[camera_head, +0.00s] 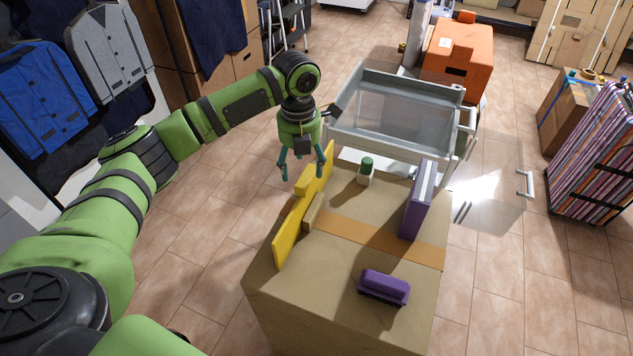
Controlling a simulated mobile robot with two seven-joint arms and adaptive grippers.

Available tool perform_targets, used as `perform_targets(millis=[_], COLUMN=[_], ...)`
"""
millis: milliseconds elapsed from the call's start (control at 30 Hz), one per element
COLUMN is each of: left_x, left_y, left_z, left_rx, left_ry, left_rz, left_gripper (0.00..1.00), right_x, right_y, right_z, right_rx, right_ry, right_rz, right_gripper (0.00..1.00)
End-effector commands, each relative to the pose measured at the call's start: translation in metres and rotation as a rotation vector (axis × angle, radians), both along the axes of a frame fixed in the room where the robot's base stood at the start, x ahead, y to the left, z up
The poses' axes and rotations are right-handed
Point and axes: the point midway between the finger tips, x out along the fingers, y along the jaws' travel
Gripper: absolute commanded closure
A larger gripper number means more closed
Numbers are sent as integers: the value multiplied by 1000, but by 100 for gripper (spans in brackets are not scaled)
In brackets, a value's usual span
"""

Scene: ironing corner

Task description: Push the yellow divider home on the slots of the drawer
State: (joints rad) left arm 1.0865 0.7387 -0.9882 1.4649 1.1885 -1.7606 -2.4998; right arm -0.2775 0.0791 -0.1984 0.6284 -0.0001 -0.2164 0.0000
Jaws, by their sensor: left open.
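The yellow divider (289,236) is a long flat panel standing on edge along the left side of a cardboard box top (340,290). A small tan block (314,211) stands beside it. My left gripper (302,173) points down with its fingers apart, above the far part of the divider. Its right finger appears close to the divider; I cannot tell whether they touch. The drawer (350,134) is likely the grey, open-topped frame with clear sides behind the box. Its slots cannot be made out. My right gripper is not in view.
On the box are a white bottle with a green cap (366,171), an upright purple case (417,205) and a purple brush (383,287). A clear panel with a handle (525,184) juts out right of the box. An orange case (458,58) stands behind the drawer.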

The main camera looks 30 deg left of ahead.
Motion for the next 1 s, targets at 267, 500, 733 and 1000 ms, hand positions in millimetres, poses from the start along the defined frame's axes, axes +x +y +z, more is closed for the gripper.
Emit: perform_targets(millis=[267, 500, 733, 1000], left_x=[-1, -3, -3, -3], left_y=[-2, -6, -5, -5], left_z=[-23, -58, -71, -71], left_rx=[0, -1, 0, 0], left_ry=[3, 3, -1, -1], left_rz=[0, 0, 0, 0], left_gripper=[31, 31, 31, 83], right_x=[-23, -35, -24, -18], right_y=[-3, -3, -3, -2], right_z=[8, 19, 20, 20], right_rx=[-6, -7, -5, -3], right_ry=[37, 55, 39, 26], right_rz=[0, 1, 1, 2], right_gripper=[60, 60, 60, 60])
